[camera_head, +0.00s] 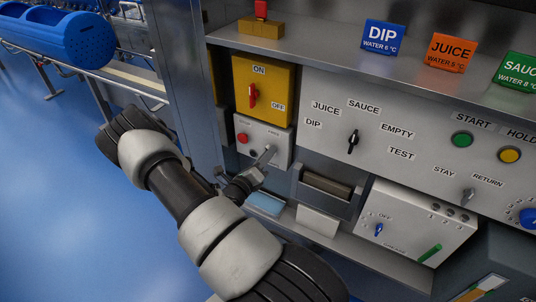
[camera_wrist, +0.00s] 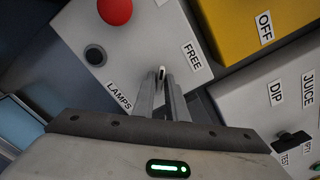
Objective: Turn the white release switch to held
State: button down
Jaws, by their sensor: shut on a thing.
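The white release switch (camera_wrist: 161,72) shows as a small pale sliver between my fingertips in the wrist view. It sits on the grey box, beside the FREE label (camera_wrist: 191,56). My gripper (camera_wrist: 164,82) is shut on the switch, with both fingers pointing at the box face. In the head view my gripper (camera_head: 268,152) reaches the lower right of the grey box (camera_head: 244,125) and covers the switch. No HELD label is readable, and I cannot tell exactly which way the switch points.
A red button (camera_wrist: 115,10) and a black round button (camera_wrist: 95,55) above the LAMPS label sit close by on the box. The yellow ON/OFF panel (camera_head: 279,77) with a red handle is above. A panel with a black selector (camera_head: 353,141) is to the right.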

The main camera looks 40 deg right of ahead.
jog(key=shift+m+p, duration=0.5)
jog(key=shift+m, duration=4.4)
jog(key=c, duration=1.8)
grip_release()
jog(key=shift+o, duration=0.2)
jog(key=shift+a, duration=0.1)
jog(key=v, duration=1.7)
jog(key=shift+p, duration=0.3)
jog(key=shift+a+r+m, duration=0.15)
jog(key=shift+m, duration=0.15)
